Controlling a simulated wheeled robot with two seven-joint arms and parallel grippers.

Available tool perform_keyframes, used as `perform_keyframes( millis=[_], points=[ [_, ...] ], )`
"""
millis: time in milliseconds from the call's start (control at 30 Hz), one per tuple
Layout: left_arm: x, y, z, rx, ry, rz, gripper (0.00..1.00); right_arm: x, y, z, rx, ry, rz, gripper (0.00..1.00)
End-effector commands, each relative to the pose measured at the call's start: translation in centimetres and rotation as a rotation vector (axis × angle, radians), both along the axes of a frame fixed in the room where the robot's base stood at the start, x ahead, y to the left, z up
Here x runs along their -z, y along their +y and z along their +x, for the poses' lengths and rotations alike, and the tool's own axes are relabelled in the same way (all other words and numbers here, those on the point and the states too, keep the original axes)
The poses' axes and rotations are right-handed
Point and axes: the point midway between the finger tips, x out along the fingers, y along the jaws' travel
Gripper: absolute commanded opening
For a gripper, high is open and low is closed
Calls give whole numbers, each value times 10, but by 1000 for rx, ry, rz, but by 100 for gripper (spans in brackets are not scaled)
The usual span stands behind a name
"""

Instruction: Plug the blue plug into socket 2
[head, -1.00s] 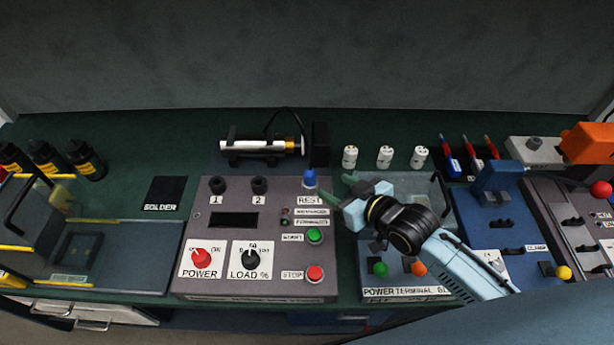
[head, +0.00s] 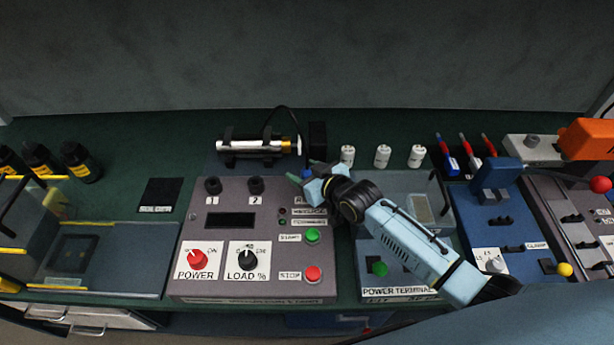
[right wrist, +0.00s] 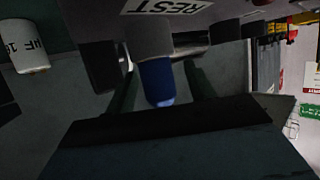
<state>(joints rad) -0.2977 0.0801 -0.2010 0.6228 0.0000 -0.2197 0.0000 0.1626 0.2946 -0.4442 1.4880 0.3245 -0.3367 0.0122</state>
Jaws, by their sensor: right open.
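The blue plug (right wrist: 157,82) stands at the REST spot of the grey control panel (head: 262,272). In the right wrist view it shows between my right gripper's two fingers, and I cannot tell whether they touch it. My right gripper (head: 306,171) is open around the plug's place and mostly hides it in the head view. Socket 2 (head: 256,185) is a dark round socket at the panel's top, right of socket 1 (head: 213,186). Nothing is seen in either. My left gripper is not in view.
A silver cylinder in a black holder (head: 258,145) lies behind the panel, with a black cable arching over it. White capacitors (head: 382,156) stand to the right. The clear-covered power terminal box (head: 378,290) is under my right arm. START (head: 312,235) and STOP (head: 313,274) buttons are close by.

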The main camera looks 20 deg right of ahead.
Motion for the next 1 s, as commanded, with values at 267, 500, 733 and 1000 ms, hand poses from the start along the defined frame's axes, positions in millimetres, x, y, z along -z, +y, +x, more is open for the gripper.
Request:
perform_keyframes(
  millis=[267,500,733,1000],
  points=[
    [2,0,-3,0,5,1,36,4,3,8,0,1,-1,54],
    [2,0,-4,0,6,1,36,4,3,8,0,1,-1,36],
    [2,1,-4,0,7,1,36,4,3,8,0,1,-1,6],
    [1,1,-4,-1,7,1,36,0,3,8,0,-1,0,5]
  ],
)
